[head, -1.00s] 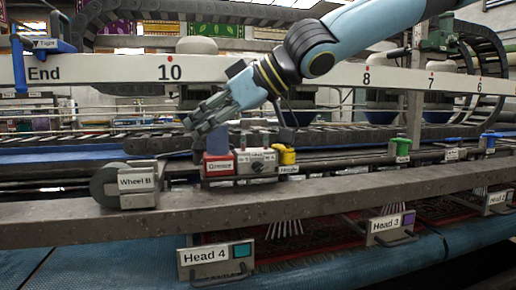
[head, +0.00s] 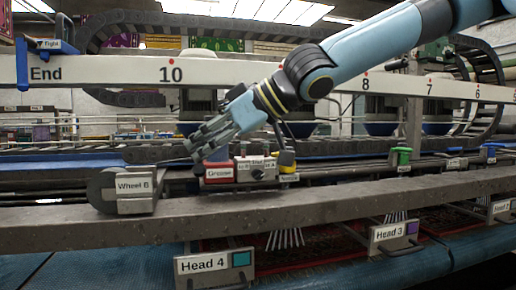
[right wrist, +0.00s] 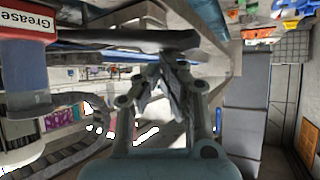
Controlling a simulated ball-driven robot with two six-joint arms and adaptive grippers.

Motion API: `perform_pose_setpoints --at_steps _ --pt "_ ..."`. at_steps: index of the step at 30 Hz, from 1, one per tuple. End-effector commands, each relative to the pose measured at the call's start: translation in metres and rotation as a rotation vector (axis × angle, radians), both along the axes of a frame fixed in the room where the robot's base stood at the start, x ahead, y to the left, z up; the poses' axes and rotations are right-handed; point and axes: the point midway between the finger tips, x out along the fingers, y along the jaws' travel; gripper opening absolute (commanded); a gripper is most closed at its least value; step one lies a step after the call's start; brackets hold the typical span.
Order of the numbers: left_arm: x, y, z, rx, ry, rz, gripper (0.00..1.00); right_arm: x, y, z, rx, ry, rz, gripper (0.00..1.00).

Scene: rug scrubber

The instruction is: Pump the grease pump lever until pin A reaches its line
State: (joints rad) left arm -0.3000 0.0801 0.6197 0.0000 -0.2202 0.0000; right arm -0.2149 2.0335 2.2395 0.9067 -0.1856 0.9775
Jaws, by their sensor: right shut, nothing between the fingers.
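The grease pump is a red box (head: 219,173) labelled "Grease", standing on the rail in the middle of the head view. A grey panel (head: 257,169) with small markings sits beside it; pin A and its line are too small to read. My right gripper (head: 197,150) is shut and empty, just above and left of the red box, hiding the pump's top. In the right wrist view the red and dark pump body (right wrist: 22,80) is at left. A dark bar (right wrist: 130,38), perhaps the lever, crosses near the shut fingertips (right wrist: 167,62); contact cannot be told. My left gripper is not in view.
The Wheel B block (head: 135,190) stands left of the pump, and a yellow-capped part (head: 287,160) right of it. A long grey beam (head: 330,197) runs in front, with Head 4 (head: 214,262) below. A white numbered rail (head: 110,70) runs behind.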

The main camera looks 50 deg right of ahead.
Motion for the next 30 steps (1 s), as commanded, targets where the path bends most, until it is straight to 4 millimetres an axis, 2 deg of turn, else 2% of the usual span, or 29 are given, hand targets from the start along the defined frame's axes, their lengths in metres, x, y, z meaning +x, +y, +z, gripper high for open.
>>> perform_pose_setpoints --at_steps 1,3,18,21,30 --pt "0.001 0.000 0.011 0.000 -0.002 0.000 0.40 0.000 0.000 0.012 -0.001 0.000 0.001 0.00" --pt "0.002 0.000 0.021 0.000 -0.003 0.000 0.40 0.000 0.000 0.022 -0.001 0.000 0.001 0.00" --pt "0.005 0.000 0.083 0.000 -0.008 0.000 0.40 0.000 0.000 0.088 0.000 0.000 0.001 0.00" --pt "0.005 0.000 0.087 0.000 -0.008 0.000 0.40 0.000 0.000 0.093 0.000 0.000 0.001 0.00" --pt "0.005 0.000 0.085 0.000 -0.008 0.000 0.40 0.000 0.000 0.090 0.000 0.000 0.001 0.00"
